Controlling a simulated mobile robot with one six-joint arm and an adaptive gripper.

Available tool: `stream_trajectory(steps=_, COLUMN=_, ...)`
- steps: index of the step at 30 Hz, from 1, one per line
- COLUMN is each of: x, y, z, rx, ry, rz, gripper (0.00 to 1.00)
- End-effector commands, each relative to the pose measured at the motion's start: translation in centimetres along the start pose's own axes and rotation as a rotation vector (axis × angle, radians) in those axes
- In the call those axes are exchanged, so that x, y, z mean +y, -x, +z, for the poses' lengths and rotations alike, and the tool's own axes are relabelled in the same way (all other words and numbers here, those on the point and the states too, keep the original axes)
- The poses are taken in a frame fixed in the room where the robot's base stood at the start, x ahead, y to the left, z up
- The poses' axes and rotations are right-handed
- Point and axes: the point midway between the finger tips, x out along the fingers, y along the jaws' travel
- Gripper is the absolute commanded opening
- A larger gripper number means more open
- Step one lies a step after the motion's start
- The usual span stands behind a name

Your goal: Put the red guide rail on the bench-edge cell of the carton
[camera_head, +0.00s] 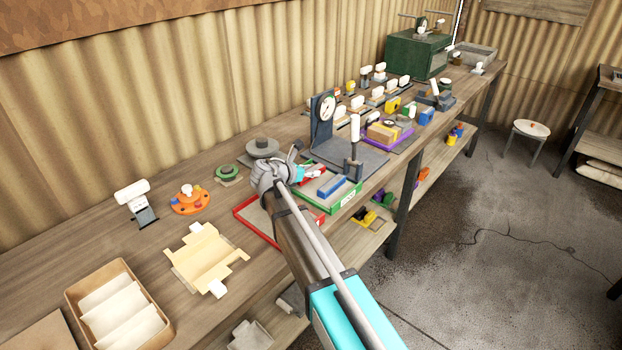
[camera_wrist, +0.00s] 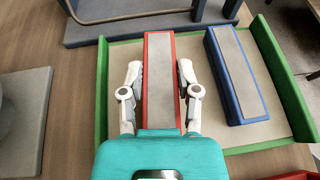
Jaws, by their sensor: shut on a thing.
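The red guide rail (camera_wrist: 159,48) is a long bar with red edges and a pale grey top. In the wrist view my gripper (camera_wrist: 160,72) has one finger on each long side of it, shut on it. The rail is over the green-walled tray (camera_wrist: 279,75); I cannot tell whether it still touches the floor of the tray. In the head view my gripper (camera_head: 303,172) is at this tray, with a little of the rail (camera_head: 318,170) showing. The carton (camera_head: 155,338) stands open at the lower left, with pale dividers between its cells. The cells look empty.
A blue rail (camera_wrist: 236,75) lies in the tray to the right of the red one. A red-edged tray (camera_head: 243,213), a pale folded sheet (camera_head: 207,258), an orange disc piece (camera_head: 190,205) and a dial-gauge stand (camera_head: 322,120) are also on the bench.

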Motion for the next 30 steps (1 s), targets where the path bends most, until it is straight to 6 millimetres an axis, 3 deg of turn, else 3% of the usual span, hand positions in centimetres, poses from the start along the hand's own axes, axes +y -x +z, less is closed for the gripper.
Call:
stream_trajectory(steps=4, x=-0.02, y=-0.43, z=-0.96, rx=-0.001, ry=0.000, rz=0.000, gripper=0.00)
stream_trajectory(steps=22, x=-0.06, y=-0.69, z=-1.40, rx=-0.001, ry=0.000, rz=-0.001, gripper=0.00)
stream_trajectory(steps=23, x=-0.07, y=-0.65, z=-1.31, rx=0.000, ry=-0.001, rz=-0.001, gripper=0.48)
stream_trajectory(steps=27, x=-0.07, y=-0.65, z=-1.27, rx=0.000, ry=-0.001, rz=-0.002, gripper=0.74)
stream_trajectory(steps=30, x=-0.08, y=-0.66, z=-1.27, rx=0.000, ry=-0.001, rz=-0.002, gripper=0.77)
